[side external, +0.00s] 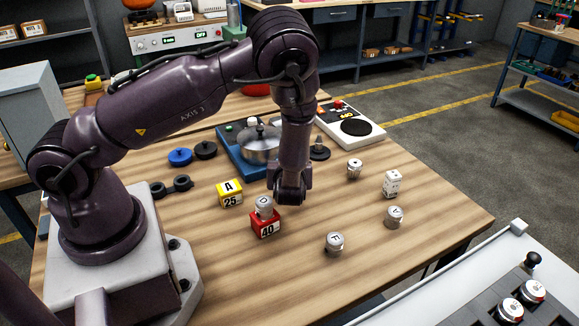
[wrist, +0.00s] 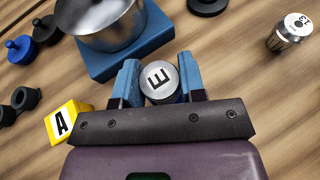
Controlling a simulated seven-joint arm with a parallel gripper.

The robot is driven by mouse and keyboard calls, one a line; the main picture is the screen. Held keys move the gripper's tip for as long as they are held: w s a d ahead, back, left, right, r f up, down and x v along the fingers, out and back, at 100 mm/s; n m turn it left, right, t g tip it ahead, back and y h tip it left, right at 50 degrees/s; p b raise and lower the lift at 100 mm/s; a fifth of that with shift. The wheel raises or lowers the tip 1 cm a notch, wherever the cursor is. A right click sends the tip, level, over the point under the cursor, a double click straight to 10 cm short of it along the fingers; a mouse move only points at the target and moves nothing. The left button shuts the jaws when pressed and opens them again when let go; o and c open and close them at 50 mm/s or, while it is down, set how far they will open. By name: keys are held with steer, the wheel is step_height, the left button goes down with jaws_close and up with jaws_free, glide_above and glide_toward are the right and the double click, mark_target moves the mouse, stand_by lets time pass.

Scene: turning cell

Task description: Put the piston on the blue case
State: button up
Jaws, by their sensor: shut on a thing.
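My gripper (wrist: 160,80) is shut on a silver piston (wrist: 160,82) with a black E on its top face; blue-faced fingers are on both sides of it. In the side view my gripper (side external: 290,195) points down above the table, and the held piston is hidden there. A yellow case (side external: 231,195) marked A and 25 stands left of my gripper. A red case (side external: 265,226) marked 40 stands in front of it, with another silver piston (side external: 264,207) on top.
Several silver pistons stand to the right, including ones at the front (side external: 334,244) and back (side external: 354,168). A blue base (side external: 235,151) with a metal pot (side external: 260,145) is behind my gripper.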

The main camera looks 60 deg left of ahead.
steer(key=shift+f, duration=0.15)
steer(key=o, duration=1)
steer(key=shift+c, duration=0.2)
